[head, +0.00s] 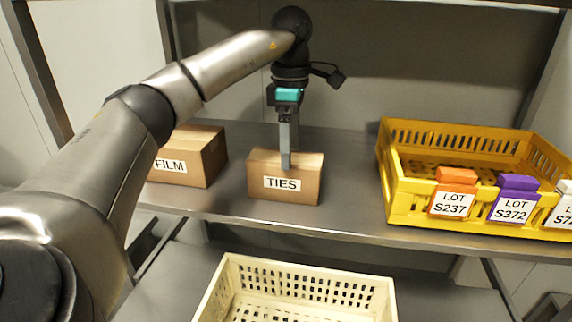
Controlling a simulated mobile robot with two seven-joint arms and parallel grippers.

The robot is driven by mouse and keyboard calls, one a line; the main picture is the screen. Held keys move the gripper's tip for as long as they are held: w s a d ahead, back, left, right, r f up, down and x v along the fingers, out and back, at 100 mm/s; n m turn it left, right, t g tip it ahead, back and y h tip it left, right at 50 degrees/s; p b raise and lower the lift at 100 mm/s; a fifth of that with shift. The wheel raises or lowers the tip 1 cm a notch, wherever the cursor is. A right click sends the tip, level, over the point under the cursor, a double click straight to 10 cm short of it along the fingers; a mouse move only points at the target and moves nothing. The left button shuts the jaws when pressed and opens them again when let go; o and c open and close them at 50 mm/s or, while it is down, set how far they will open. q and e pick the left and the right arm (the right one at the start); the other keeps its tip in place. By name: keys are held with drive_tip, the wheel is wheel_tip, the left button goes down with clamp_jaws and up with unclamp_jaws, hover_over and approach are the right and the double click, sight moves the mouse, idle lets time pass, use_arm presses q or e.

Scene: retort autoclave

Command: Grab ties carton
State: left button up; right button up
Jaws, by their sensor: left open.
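The ties carton (303,190) is a small brown box with a white "TIES" label on its front. It stands upright on the grey metal shelf, near the middle of the head view. My left gripper (287,160) points straight down at the carton, with its fingers at the carton's top and front edge. The fingers overlap in this view, and I cannot tell whether they touch the carton. The gripper is open. My right gripper is not in view.
A film carton (205,158) stands left of the ties carton, partly behind my left arm. A yellow crate (396,185) with orange, purple and white lot tags stands at right. A cream crate (229,276) sits lower in front. Shelf space beside the ties carton (348,190) is clear.

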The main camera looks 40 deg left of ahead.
sight(286, 173)
use_arm(q)
drive_tip(key=shift+a+f, duration=0.1)
drive_tip(key=shift+f, duration=0.2)
drive_tip(key=f, duration=0.4)
drive_tip(key=f+p, duration=0.1)
drive_tip(key=f, duration=0.1)
drive_tip(key=shift+s+a+f, duration=0.2)
drive_tip(key=shift+a+f, duration=0.2)
drive_tip(key=c, duration=1.5)
drive_tip(key=shift+w+r, duration=0.1)
drive_tip(key=shift+c, duration=0.4)
